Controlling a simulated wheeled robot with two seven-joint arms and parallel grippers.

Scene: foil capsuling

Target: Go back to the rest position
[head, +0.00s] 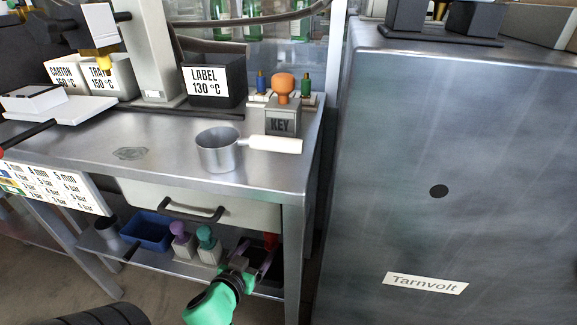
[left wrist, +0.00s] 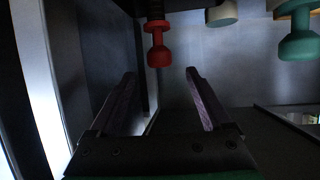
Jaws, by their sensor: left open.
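My left gripper (head: 256,252) is at the lower shelf under the steel bench, near the shelf's right end. Its two purple fingers are apart, with nothing between them; they also show in the left wrist view (left wrist: 160,80). A red-knobbed stamp (head: 270,240) is partly hidden behind the fingers and the bench leg. In the left wrist view this red knob (left wrist: 158,52) appears upside down, beyond the fingertips and apart from them. A teal-knobbed stamp (head: 207,240) and a purple-knobbed stamp (head: 181,236) stand left of the gripper. My right gripper is not in view.
The bench top (head: 110,160) and drawer handle (head: 192,212) overhang the shelf. The bench leg (head: 293,265) is close right of my gripper. A metal pot (head: 217,152) and KEY block (head: 282,122) stand above. A blue bin (head: 147,231) is on the shelf. The Tarnvolt cabinet (head: 450,170) fills the right.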

